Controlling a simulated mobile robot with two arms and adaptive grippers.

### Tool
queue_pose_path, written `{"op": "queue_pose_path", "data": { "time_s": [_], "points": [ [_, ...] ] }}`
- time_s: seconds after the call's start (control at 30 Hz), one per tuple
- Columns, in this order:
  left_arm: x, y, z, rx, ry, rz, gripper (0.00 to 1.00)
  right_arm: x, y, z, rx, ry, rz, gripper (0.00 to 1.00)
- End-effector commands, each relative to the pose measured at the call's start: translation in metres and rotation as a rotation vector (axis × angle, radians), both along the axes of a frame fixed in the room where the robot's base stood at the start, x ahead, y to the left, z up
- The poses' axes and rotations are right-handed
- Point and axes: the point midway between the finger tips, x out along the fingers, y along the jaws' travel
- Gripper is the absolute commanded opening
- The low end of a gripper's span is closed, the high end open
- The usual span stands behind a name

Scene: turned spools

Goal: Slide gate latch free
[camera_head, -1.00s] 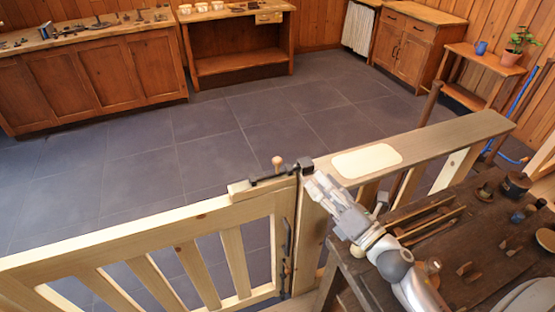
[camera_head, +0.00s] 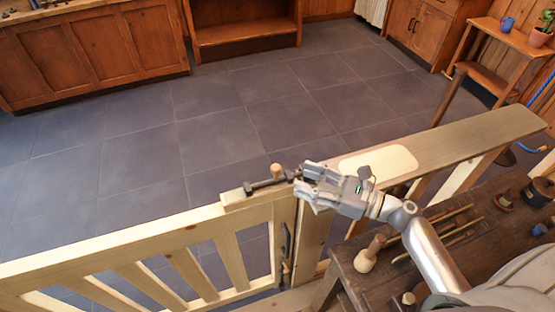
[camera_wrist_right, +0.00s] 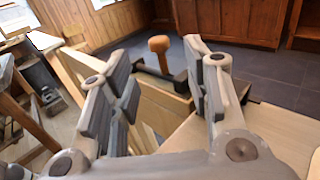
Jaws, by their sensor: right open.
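The wooden gate (camera_head: 150,236) stands at the lower left, its top rail meeting the fixed post. A dark metal latch bar (camera_head: 258,186) lies along the top of the gate's end, with a round wooden knob (camera_head: 276,170) standing up from it. My right gripper (camera_head: 303,184) is at the post end of the latch, just right of the knob, pointing left. In the right wrist view my right gripper (camera_wrist_right: 160,80) is open and empty. The knob (camera_wrist_right: 159,44) shows beyond and between its fingers, apart from them. The gripper hides the latch's right end. My left gripper is not in view.
A wide wooden rail (camera_head: 465,136) with a pale inset plate (camera_head: 385,161) runs right from the post. A dark workbench (camera_head: 400,262) with a wooden mallet (camera_head: 368,254) and several tools lies below my right arm. The tiled floor (camera_head: 215,130) beyond the gate is clear.

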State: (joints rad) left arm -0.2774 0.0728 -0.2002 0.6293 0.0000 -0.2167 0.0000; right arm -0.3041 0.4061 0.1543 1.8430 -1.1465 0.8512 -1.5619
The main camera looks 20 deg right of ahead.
Motion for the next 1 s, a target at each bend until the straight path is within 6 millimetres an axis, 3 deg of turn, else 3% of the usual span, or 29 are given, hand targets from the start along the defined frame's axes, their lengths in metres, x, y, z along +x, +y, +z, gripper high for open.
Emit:
{"op": "queue_pose_path", "data": {
  "time_s": [0.1,0.27,0.37,0.63,0.87,1.0],
  "points": [
    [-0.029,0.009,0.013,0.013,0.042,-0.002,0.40,0.018,0.018,0.007,0.004,-0.003,-0.001,0.45],
    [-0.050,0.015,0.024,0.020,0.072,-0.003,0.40,0.038,0.040,0.006,0.004,-0.003,-0.003,0.45],
    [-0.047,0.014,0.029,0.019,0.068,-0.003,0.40,0.048,0.050,0.005,0.004,-0.001,-0.003,0.45],
    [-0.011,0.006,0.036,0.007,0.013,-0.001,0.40,0.060,0.064,0.001,0.001,0.000,-0.002,0.45],
    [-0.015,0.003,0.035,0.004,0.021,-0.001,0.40,0.060,0.064,0.001,0.001,0.000,-0.002,0.45],
    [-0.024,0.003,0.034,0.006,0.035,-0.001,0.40,0.060,0.064,0.001,0.001,0.000,-0.002,0.27]
  ]
}}
